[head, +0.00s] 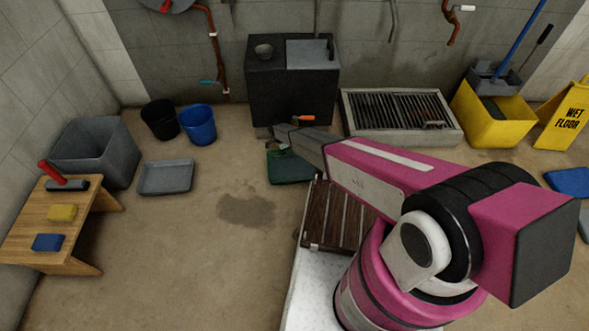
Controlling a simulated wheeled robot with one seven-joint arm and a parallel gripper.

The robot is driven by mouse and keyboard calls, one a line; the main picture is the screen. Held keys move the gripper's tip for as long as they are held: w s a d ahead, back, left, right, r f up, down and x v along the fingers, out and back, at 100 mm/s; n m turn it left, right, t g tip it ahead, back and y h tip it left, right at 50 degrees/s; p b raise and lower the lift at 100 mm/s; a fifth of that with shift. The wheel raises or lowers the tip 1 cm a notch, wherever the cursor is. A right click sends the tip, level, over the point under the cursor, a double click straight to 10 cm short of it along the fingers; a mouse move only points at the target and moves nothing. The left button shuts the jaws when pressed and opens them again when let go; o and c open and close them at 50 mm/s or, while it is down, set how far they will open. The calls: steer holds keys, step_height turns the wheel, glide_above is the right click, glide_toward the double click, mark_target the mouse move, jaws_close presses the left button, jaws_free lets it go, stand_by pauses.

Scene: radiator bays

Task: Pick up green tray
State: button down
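The green tray (289,169) lies on the concrete floor in front of the dark sink cabinet, in the middle of the head view. My arm reaches out over it from the right and hides part of it. My gripper (277,138) is at the far end of the arm, small in the view, just above the tray's back edge as pictured. I cannot tell whether it touches the tray or whether its fingers are open.
A grey tray (166,177) lies left, near black (160,119) and blue (198,124) buckets. A wooden bench (35,223) stands far left. A floor grate (400,115) and yellow mop bucket (490,115) are right. The centre-left floor is open, with a damp patch (247,206).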

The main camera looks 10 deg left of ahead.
steer(key=shift+r, duration=0.1)
stand_by(0.3)
steer(key=shift+r, duration=0.45)
steer(key=shift+s+d+r, duration=0.1)
steer(key=shift+s+r, duration=0.05)
steer(key=shift+s, duration=0.2)
glide_above(290, 166)
steer(key=shift+r, duration=0.25)
step_height(290, 166, up, 13)
steer(key=shift+w, duration=0.15)
steer(key=shift+r, duration=0.1)
